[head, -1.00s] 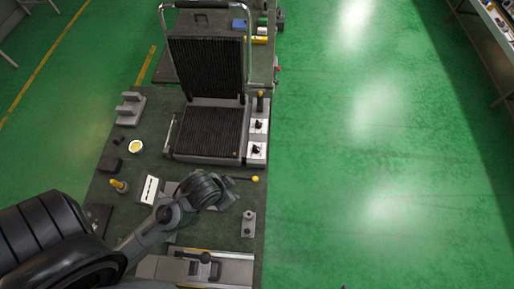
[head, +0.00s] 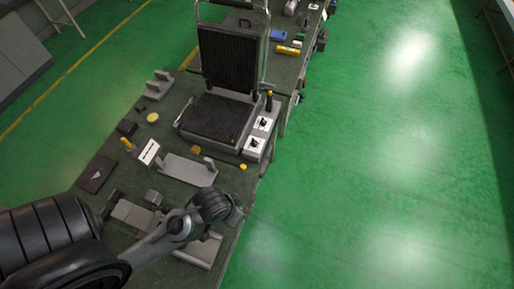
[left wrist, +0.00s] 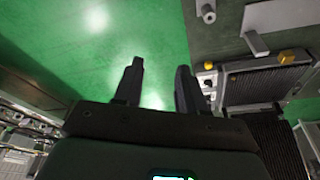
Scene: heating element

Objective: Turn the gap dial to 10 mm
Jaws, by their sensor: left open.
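The grill press (head: 221,116) stands open on the bench, its ribbed lid (head: 228,58) raised. On its right side are two white plates with black dials, an upper dial (head: 264,123) and a lower dial (head: 254,143). Their markings are too small to read, so I cannot tell which is the gap dial. My left gripper (head: 237,217) is over the bench's right edge, below and apart from the dials. In the left wrist view, its two fingers (left wrist: 159,75) are spread and empty, with green floor between them. The grill (left wrist: 262,85) lies to their right there. My right gripper is out of view.
A grey bracket (head: 188,170) and a small yellow knob (head: 243,166) lie between my arm and the grill. The green floor (head: 390,160) right of the bench is clear.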

